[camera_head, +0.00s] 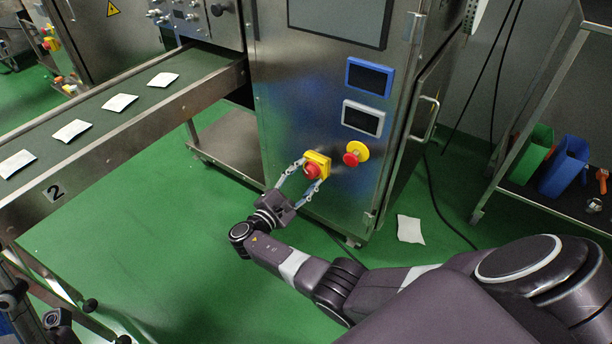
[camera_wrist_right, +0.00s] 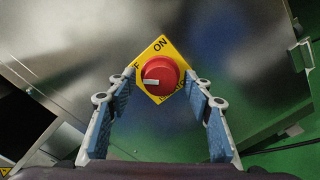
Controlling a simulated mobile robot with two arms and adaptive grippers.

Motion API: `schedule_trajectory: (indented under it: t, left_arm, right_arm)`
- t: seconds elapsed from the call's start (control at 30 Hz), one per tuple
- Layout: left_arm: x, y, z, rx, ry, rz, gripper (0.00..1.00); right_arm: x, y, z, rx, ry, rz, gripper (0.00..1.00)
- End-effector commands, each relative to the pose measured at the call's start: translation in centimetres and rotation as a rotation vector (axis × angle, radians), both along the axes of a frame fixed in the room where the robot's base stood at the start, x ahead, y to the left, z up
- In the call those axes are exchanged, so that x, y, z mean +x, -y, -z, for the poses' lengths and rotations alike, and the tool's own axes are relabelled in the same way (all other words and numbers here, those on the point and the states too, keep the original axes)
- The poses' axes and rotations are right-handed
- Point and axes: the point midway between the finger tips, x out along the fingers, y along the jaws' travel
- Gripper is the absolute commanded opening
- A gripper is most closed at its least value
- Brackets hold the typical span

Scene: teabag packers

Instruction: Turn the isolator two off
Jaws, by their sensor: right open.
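The isolator (camera_head: 312,171) is a red rotary knob on a yellow plate on the front of the steel cabinet by the conveyor marked 2. In the right wrist view the isolator (camera_wrist_right: 160,75) is centred ahead. Its plate is tilted, with ON at the upper right and a partly hidden word at the left. A white mark on the knob points left. My right gripper (camera_head: 307,176) is open, with its fingers on either side of the isolator; in the wrist view the gripper (camera_wrist_right: 158,88) shows no clear contact with the knob. My left gripper is not in view.
A red emergency button (camera_head: 355,154) on a yellow base sits just right of the isolator. Two small displays are above it. The conveyor (camera_head: 110,110) carries several teabags at left. A door handle (camera_head: 424,119) sticks out at right. A shelf with bins stands further right.

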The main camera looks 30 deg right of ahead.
Motion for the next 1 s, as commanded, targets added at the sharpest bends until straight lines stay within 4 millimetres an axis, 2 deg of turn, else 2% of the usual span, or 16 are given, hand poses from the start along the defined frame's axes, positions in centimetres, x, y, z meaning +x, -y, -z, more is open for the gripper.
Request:
schedule_trajectory:
  t: [0.23,0.7,0.83,1.0]
  left_arm:
    - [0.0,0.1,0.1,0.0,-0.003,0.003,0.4]
    - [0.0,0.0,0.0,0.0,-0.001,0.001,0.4]
    - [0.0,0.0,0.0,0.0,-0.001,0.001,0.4]
    - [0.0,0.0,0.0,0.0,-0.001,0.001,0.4]
  right_arm:
    - [-0.4,-0.9,0.1,0.001,-0.001,-0.001,0.47]
    - [-3.8,-9.4,0.1,0.002,-0.001,-0.002,0.47]
    - [-4.4,-10.6,0.1,0.0,-0.001,-0.001,0.47]
    - [-4.6,-11.1,0.1,0.0,0.0,0.0,0.47]
